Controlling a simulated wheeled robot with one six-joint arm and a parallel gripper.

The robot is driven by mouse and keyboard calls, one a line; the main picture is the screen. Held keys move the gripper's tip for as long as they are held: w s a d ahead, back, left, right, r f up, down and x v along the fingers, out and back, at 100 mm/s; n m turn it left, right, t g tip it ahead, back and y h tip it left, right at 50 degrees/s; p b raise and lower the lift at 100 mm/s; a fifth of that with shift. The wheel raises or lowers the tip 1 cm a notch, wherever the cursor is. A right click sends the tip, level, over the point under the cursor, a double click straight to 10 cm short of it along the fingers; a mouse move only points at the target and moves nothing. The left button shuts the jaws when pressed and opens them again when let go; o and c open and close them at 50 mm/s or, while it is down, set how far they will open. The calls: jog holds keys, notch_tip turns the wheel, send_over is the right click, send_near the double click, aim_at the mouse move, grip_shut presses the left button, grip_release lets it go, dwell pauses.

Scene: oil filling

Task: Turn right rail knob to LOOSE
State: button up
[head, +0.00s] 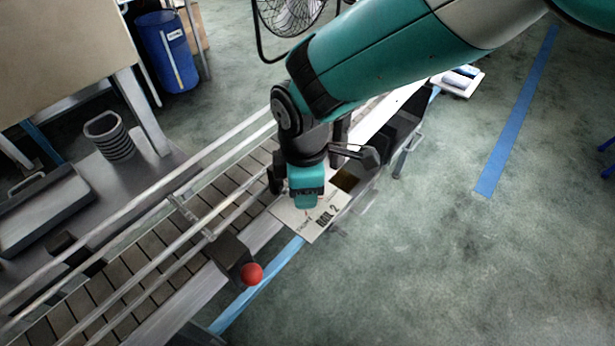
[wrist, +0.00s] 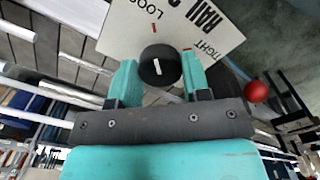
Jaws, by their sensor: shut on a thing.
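The rail knob (wrist: 160,65) is black and round with a white line on its face. It sits on a white plate (wrist: 110,38) marked RAIL 2, with LOOSE at the upper left and TIGHT at the right in the wrist view. Short red marks show on the plate by the knob. The white line runs nearly upright in the picture, closer to the LOOSE mark's direction than to TIGHT. My gripper (wrist: 160,74) has its teal fingers on either side of the knob and is shut on it. In the head view my gripper (head: 305,198) hides the knob above the plate (head: 290,217).
A slatted conveyor (head: 130,262) with metal guide rails (head: 150,240) runs beside the plate. A red ball-shaped knob (head: 252,273) sticks out near the plate; it also shows in the wrist view (wrist: 256,92). The floor to the right is open, with blue tape (head: 515,115).

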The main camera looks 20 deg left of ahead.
jog(key=shift+r, duration=0.1)
jog(key=o, duration=0.9)
notch_tip(320, 180, up, 17)
jog(key=b, duration=0.3)
jog(key=shift+r, duration=0.2)
jog(key=d+r+m+y, duration=0.2)
jog(key=d+m, duration=0.6)
jog(key=d, duration=1)
jog(key=s+d+f+m, duration=0.1)
jog(key=s+d+m, duration=0.1)
jog(key=s, duration=0.1)
jog(key=s+d+f+m+y, duration=0.1)
jog(key=s+d+m, duration=0.2)
jog(key=s+d+f+m+y, duration=0.1)
jog(key=s+d+m, duration=0.1)
jog(key=s+d, duration=0.1)
jog(key=shift+s+d+f+m, duration=0.1)
jog(key=shift+s+m, duration=0.2)
jog(key=shift+s, duration=0.2)
